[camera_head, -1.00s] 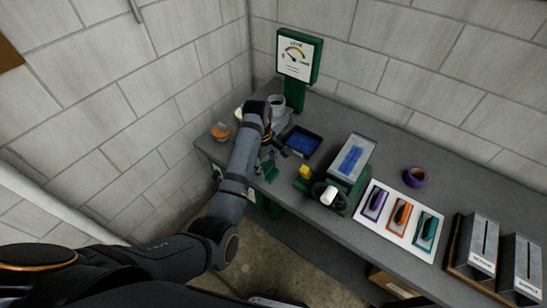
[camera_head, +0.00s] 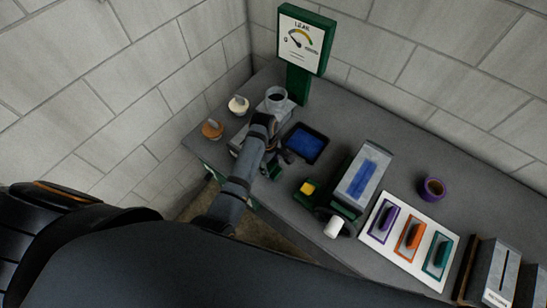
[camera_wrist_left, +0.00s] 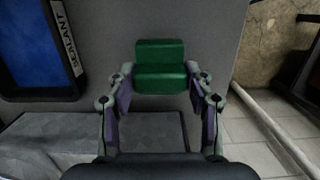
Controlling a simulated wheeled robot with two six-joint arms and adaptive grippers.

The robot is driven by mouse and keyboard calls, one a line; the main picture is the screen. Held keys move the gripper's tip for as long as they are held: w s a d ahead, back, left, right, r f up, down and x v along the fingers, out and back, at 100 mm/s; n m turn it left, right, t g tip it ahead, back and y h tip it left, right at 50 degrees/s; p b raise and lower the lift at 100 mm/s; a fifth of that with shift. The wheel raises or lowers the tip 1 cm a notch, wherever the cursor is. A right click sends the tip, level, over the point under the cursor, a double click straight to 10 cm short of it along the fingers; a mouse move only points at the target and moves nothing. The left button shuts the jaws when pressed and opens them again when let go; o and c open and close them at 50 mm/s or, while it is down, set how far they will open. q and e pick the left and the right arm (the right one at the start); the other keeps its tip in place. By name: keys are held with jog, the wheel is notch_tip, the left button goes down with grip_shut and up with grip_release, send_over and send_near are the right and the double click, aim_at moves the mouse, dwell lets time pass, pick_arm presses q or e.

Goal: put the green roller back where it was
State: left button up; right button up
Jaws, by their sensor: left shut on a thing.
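The green roller (camera_wrist_left: 160,68) shows in the left wrist view as a stepped green piece between the fingertips of my left gripper (camera_wrist_left: 159,80). The gripper is shut on it. In the head view a small green part (camera_head: 275,171) shows at my left gripper (camera_head: 284,158), over the bench's front left part, and my arm hides much around it. The blue sealant tray (camera_head: 305,143) lies just right of the gripper; it also shows in the left wrist view (camera_wrist_left: 37,45). My right gripper is not in view.
A green leak gauge (camera_head: 305,42) stands behind. A grey cup (camera_head: 277,100), a white pot (camera_head: 238,105) and an orange pot (camera_head: 212,129) are at left. Rightward are a grey-topped green machine (camera_head: 363,180), a white board (camera_head: 412,238) with coloured tools, and a purple roll (camera_head: 432,188).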

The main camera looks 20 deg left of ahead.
aim_at(271, 165)
pick_arm(q)
jog(key=shift+w+a+f, duration=0.1)
jog(key=shift+w+f, duration=0.1)
jog(key=shift+w, duration=0.1)
jog(key=shift+c, duration=0.5)
jog(key=o, duration=0.9)
jog(key=shift+s+r, duration=0.15)
jog(key=shift+s, duration=0.15)
jog(key=shift+c, duration=0.2)
jog(key=shift+o, duration=1.3)
jog(key=shift+s+d+r, duration=0.2)
jog(key=shift+s, duration=0.1)
jog(key=shift+w+a+f, duration=0.1)
jog(key=shift+w, duration=0.15)
jog(key=r, duration=0.4)
jog(key=shift+w+a+r, duration=0.1)
jog(key=shift+a+r, duration=0.1)
jog(key=shift+r, duration=0.15)
notch_tip(271, 165, up, 7)
jog(key=shift+a+r, duration=0.15)
jog(key=shift+a, duration=0.25)
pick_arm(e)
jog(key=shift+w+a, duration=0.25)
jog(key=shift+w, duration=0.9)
